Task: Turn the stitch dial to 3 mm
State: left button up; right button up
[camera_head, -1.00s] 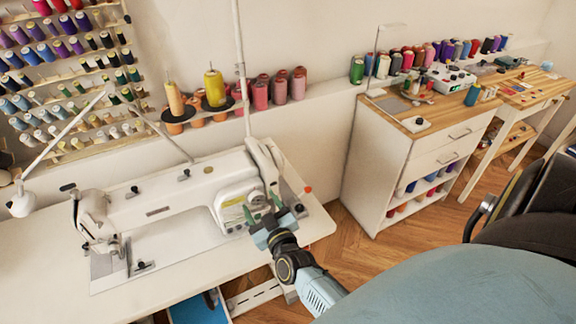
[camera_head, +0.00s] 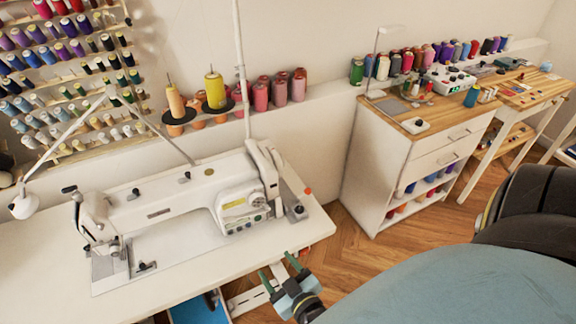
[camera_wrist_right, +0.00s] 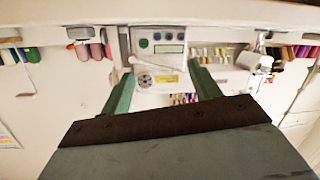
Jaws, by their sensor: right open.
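The white sewing machine (camera_head: 165,205) stands on a white table. The round stitch dial (camera_head: 256,201) is on the right end of its front panel, beside a yellow label. In the right wrist view, which looks upside down, the dial (camera_wrist_right: 145,80) shows near the left fingertip; its setting is too small to read. My right gripper (camera_head: 279,271) is open and empty, in front of the table edge and apart from the machine. Its green fingers (camera_wrist_right: 160,80) frame the panel in the wrist view. My left gripper is not in view.
The white table (camera_head: 60,275) has free room in front of the machine. Thread spools (camera_head: 280,91) line the ledge behind. A white drawer cabinet (camera_head: 375,165) stands to the right, with wooden floor between. A lamp (camera_head: 24,203) is at the left.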

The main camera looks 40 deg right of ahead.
jog(key=s+a+f+g+y, duration=0.1)
jog(key=s+a+f+g, duration=0.1)
jog(key=s+f, duration=0.2)
jog(key=s+a+f+n+g+y, duration=0.1)
jog(key=s+a+f+g, duration=0.1)
jog(key=f, duration=0.9)
jog(key=shift+s+g+y+p, duration=0.4)
jog(key=shift+s+g, duration=0.4)
jog(key=shift+s, duration=0.25)
jog(key=shift+f, duration=0.15)
jog(key=s+d+f+g+b, duration=0.2)
jog(key=s+f+g, duration=0.2)
jog(key=s+f, duration=0.4)
jog(key=s+d+f+g+b, duration=0.2)
jog(key=s+f+g, duration=0.3)
jog(key=s+f, duration=0.4)
jog(key=s+d, duration=0.1)
jog(key=s, duration=0.4)
jog(key=shift+d+h, duration=0.15)
jog(key=shift+h, duration=0.15)
